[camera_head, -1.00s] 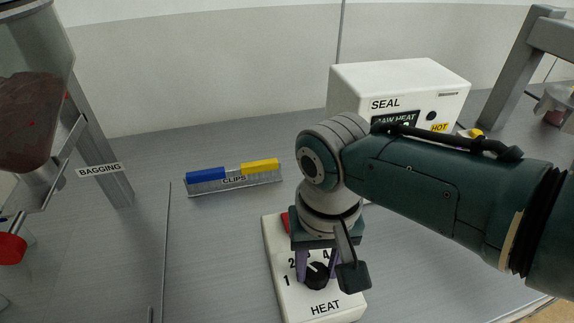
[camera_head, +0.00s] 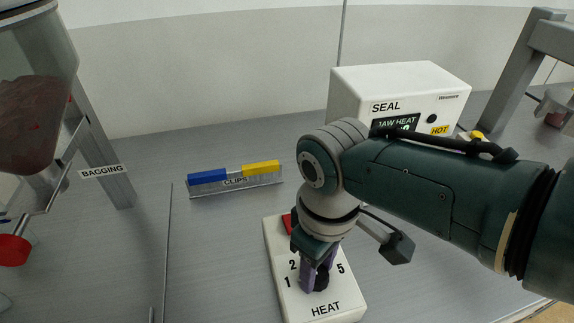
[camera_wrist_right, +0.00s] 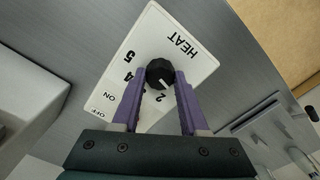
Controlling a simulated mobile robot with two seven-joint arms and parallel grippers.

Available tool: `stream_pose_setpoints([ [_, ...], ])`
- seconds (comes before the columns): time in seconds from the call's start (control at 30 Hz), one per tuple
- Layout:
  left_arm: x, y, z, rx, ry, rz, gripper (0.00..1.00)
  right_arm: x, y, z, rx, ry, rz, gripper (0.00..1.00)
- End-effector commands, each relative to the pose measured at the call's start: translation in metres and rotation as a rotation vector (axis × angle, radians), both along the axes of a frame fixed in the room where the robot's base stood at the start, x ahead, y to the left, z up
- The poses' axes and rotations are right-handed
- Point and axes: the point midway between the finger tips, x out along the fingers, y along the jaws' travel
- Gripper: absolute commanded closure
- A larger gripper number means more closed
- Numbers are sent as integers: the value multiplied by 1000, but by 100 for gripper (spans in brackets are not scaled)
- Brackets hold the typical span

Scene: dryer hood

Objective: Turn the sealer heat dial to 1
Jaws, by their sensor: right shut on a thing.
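The white HEAT control box (camera_head: 280,240) lies on the grey bench, with printed numbers around a black dial (camera_head: 322,284). My right gripper (camera_head: 314,280) points down at the dial, its purple fingers shut on opposite sides of it. In the right wrist view the dial (camera_wrist_right: 160,72) sits between the fingertips of the gripper (camera_wrist_right: 160,78). A pale mark shows on the dial's lower part, on the side of the 2; its exact reading is hard to tell. The 1, 2 and 5 show in the head view; the fingers hide other numbers. My left gripper is out of view.
A white SEAL machine (camera_head: 352,95) with a jaw heat display (camera_head: 396,124) and HOT label stands behind my right arm. A CLIPS rack (camera_head: 235,182) with blue and yellow pieces is left of it. The BAGGING stand (camera_head: 103,150) is at far left. Bench between is clear.

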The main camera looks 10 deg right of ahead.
Motion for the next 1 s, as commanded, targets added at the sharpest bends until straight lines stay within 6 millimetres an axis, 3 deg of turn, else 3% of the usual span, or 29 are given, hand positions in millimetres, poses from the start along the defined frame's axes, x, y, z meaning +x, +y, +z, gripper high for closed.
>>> stream_pose_setpoints([
  [0.6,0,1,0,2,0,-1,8,0,1,1,0,1,43,100],
  [0.63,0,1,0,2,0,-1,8,0,1,1,0,1,43,54],
  [0.87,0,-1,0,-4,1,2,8,0,0,1,0,0,41,29],
  [1.0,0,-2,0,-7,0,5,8,0,0,0,0,0,41,26],
])
